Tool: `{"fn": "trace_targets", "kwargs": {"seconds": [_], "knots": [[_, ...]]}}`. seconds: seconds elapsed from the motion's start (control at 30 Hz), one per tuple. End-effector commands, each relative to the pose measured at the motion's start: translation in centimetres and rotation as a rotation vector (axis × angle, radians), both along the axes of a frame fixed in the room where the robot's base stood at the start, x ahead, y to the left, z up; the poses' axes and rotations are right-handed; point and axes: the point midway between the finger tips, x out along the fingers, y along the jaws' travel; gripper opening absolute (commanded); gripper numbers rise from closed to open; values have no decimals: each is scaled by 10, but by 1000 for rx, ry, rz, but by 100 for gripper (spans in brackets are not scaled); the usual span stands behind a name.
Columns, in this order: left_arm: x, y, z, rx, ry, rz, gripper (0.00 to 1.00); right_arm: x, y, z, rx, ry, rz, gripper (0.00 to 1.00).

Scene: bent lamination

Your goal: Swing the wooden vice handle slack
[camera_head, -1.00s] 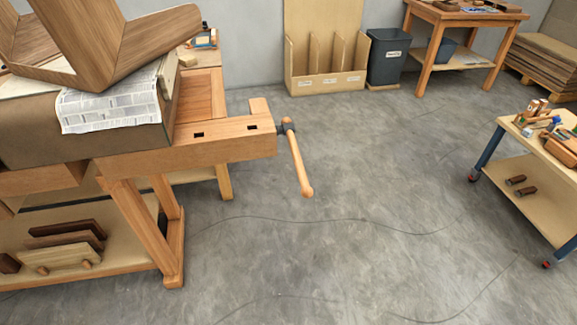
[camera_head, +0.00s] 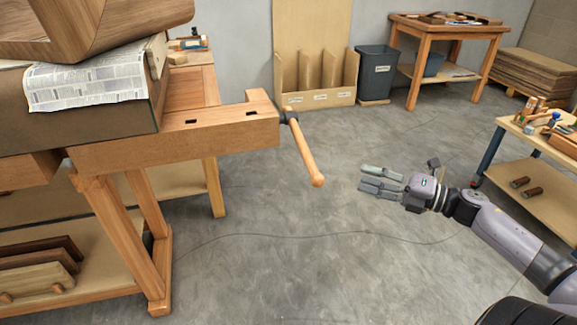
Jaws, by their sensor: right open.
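The wooden vice handle (camera_head: 305,153) hangs from the vice at the right end of the workbench (camera_head: 180,142). It slants down and to the right and ends in a round knob. My right gripper (camera_head: 364,177) comes in from the right. It is open and empty, its fingers pointing left towards the handle, with a clear gap between them and the knob. My left gripper is not in view.
A bent wood piece (camera_head: 110,25) and newspaper (camera_head: 88,80) lie on the bench's dark block. A trolley (camera_head: 535,182) with tools stands at the right. A bin (camera_head: 376,72) and divided rack (camera_head: 316,98) stand at the back. Floor around the handle is clear.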

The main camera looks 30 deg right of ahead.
Motion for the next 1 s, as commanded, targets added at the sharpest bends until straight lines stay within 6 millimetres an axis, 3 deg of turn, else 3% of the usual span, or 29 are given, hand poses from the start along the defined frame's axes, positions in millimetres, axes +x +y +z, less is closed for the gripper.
{"fn": "trace_targets", "kwargs": {"seconds": [0.53,1.0], "knots": [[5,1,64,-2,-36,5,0,74,46,0,3,-2,-4,40],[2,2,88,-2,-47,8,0,123,77,1,5,-2,-6,40]]}}
